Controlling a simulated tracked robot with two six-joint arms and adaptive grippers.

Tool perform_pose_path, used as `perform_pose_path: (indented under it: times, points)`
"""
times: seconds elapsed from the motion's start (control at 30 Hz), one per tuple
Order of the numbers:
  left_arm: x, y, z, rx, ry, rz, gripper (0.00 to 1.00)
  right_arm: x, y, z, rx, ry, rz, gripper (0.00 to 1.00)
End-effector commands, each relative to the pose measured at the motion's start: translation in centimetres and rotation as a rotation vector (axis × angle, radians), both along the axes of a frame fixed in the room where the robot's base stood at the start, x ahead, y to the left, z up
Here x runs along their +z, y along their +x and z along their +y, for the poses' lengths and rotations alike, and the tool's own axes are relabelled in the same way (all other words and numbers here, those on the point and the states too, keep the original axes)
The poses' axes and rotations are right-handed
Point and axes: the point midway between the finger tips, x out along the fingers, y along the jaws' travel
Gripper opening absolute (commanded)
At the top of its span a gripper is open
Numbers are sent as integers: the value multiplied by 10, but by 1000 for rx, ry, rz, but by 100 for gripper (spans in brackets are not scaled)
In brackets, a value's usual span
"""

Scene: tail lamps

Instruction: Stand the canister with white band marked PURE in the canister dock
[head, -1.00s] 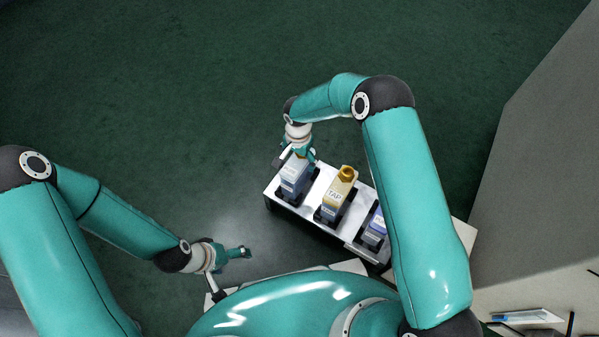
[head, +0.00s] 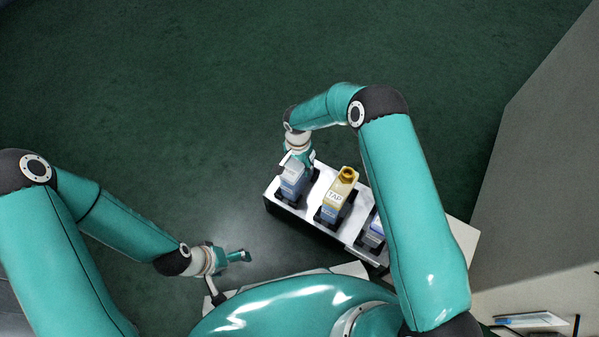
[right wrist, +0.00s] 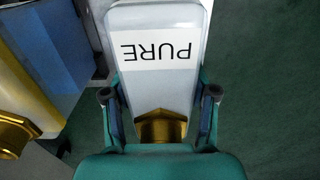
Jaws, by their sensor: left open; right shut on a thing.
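The canister marked PURE (right wrist: 160,70) fills the middle of the right wrist view, with its white band and brass cap. My right gripper (right wrist: 160,115) is shut on it, a finger on each side near the cap. In the head view this canister (head: 292,181) is at the left end of the white rack, with my right gripper (head: 299,158) at its top. Its base is at the rack's left holder; I cannot tell whether it is seated. My left gripper (head: 240,256) is open and empty, left of the rack. I cannot pick out which part is the canister dock.
A yellow-topped canister marked TAP (head: 336,198) stands in the middle of the white rack (head: 312,212). A grey wall or cabinet (head: 535,180) is at right. Green floor lies open beyond the rack.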

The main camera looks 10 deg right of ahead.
Motion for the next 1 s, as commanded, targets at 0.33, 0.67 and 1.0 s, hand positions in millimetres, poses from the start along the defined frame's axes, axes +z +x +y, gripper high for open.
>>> perform_pose_path:
  times: [0.33, 0.67, 1.0]
  points:
    - [1, 0, 0, 0, 0, 0, 88, 2, 1, 0, 0, 1, -4, 0]
    - [9, 0, 0, 0, 0, 0, 88, 27, 2, 0, 0, 1, -5, 0]
    - [30, 0, 0, 0, 0, 0, 88, 96, 2, 0, 0, 1, -6, 0]
